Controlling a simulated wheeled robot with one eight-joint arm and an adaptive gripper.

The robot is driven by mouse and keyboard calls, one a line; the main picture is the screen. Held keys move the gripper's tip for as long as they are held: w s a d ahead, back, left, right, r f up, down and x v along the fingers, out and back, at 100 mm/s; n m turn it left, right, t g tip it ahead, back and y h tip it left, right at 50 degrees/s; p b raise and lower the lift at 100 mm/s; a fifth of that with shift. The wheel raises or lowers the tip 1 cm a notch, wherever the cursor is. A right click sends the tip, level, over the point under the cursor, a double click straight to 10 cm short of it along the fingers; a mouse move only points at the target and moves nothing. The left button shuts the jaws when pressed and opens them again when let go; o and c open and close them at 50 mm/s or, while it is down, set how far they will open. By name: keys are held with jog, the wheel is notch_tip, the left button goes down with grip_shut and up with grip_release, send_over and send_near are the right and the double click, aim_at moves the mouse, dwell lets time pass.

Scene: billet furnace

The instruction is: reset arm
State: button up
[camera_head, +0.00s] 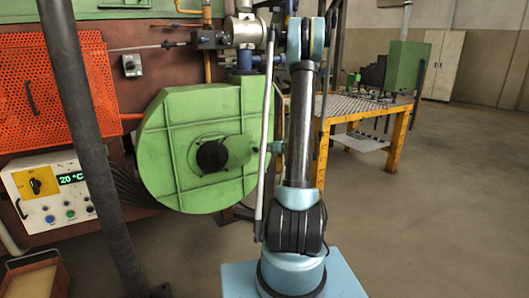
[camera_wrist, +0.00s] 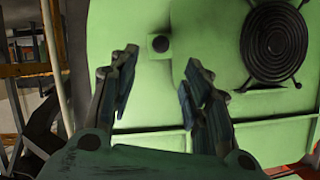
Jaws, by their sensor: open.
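Behind the fingers is the green blower housing (camera_wrist: 120,40), with a round dark grille (camera_wrist: 274,42) at the upper right. The same green blower (camera_head: 175,150) stands left of my arm in the head view. In the head view I cannot make out the gripper.
A control panel (camera_head: 50,195) reading 20 °C and an orange perforated guard (camera_head: 25,95) are at the left, behind a dark post (camera_head: 80,120). A yellow-framed table (camera_head: 398,140) stands behind at the right. The floor (camera_head: 440,220) at the right is clear.

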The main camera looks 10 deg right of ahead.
jog(key=shift+s+d+r, duration=0.1)
jog(key=shift+s+r, duration=0.05)
jog(key=shift+s, duration=0.1)
jog(key=s+a+r+g, duration=0.3)
jog(key=s+a, duration=0.3)
jog(key=s, duration=0.4)
jog(key=s+a+r+g, duration=0.3)
jog(key=s+a, duration=0.2)
jog(key=s, duration=0.5)
jog(key=s+d+f+g+h, duration=0.1)
jog(key=s+f+g+h, duration=0.1)
jog(key=s, duration=1.2)
jog(key=s+d+f+m+g+h, duration=0.1)
jog(key=s+d+f+g+h, duration=0.1)
jog(key=s, duration=1.2)
jog(key=shift+f+h, duration=0.4)
jog(key=shift+h, duration=0.4)
jog(key=shift+w+f, duration=0.2)
jog(key=shift+w, duration=0.2)
